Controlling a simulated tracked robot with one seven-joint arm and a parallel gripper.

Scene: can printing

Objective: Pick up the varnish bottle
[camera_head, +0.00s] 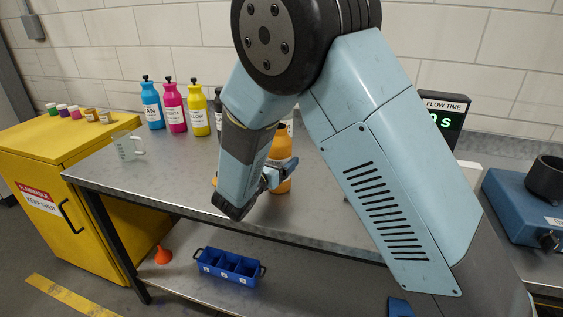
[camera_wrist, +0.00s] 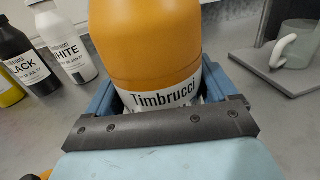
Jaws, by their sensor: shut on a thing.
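The orange bottle (camera_head: 281,146) stands upright at the bench, partly hidden behind my arm in the head view. In the wrist view the same bottle (camera_wrist: 150,45) fills the middle, with a white label reading "Timbrucci" and its lower label line cut off by my gripper. My gripper (camera_head: 277,176) is around the lower part of the bottle. Its blue fingers (camera_wrist: 162,98) press in from both sides in the wrist view. The bottle's base is hard to see, so I cannot tell whether it touches the bench.
Blue (camera_head: 152,106), magenta (camera_head: 174,108) and yellow (camera_head: 198,112) bottles stand behind left. Black (camera_wrist: 22,60) and white (camera_wrist: 68,48) bottles stand left of the orange one. A clear mug (camera_wrist: 296,45) stands on a grey plate (camera_wrist: 262,66) at right. A beaker (camera_head: 127,147) stands on the bench's left.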

